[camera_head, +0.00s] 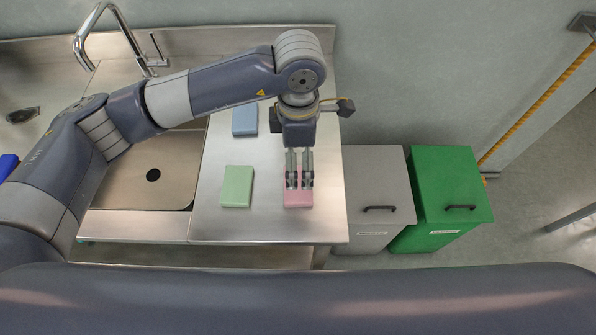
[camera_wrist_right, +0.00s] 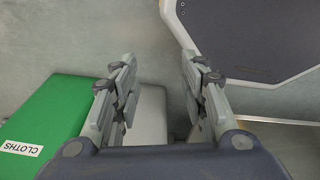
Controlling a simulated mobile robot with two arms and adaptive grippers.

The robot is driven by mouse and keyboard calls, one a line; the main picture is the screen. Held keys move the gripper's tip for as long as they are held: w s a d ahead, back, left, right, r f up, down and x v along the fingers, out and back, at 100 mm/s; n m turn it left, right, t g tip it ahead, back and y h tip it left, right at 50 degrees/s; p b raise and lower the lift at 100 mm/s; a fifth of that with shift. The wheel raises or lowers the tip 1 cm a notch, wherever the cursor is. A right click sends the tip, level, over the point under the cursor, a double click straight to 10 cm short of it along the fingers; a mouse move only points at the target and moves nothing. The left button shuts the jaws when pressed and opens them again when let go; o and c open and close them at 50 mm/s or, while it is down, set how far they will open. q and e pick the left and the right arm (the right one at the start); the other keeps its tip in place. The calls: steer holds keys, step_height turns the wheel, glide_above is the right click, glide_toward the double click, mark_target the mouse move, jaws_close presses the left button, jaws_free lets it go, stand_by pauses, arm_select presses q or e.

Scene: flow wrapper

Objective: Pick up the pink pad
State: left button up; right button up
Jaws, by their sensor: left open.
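The pink pad (camera_head: 298,200) lies on the steel counter near its right front edge. My left gripper (camera_head: 300,186) is directly over the pad, pointing down, with its fingers open and covering part of the pad. I cannot tell whether the fingertips touch it. My right gripper (camera_wrist_right: 158,85) shows in the right wrist view with its fingers spread apart and nothing between them. It does not show in the head view.
A green pad (camera_head: 237,187) and a blue pad (camera_head: 245,120) lie on the steel counter (camera_head: 270,228). A sink (camera_head: 150,190) with a tap (camera_head: 82,40) is at left. A grey bin (camera_head: 375,190) and a green bin (camera_head: 445,180) stand right of the counter.

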mark_target(298, 184)
arm_select(q)
steer(key=f, duration=0.1)
steer(key=s+f, duration=0.1)
steer(key=f, duration=0.1)
steer(key=shift+f+p, duration=0.1)
steer(key=shift+p, duration=0.3)
steer(key=shift+f, duration=0.2)
steer(key=shift+f+p, duration=0.35)
steer(key=shift+p, duration=0.1)
step_height(298, 184, down, 3)
steer(key=shift+s+f+p, duration=0.15)
steer(key=shift+f+p, duration=0.05)
steer(key=shift+p, duration=0.75)
steer(key=shift+f, duration=0.55)
steer(key=c, duration=0.8)
arm_select(e)
steer(key=shift+g, duration=0.3)
steer(key=s+r, duration=0.3)
steer(key=s, duration=0.1)
steer(key=shift+a+r, duration=0.15)
steer(key=shift+r, duration=0.25)
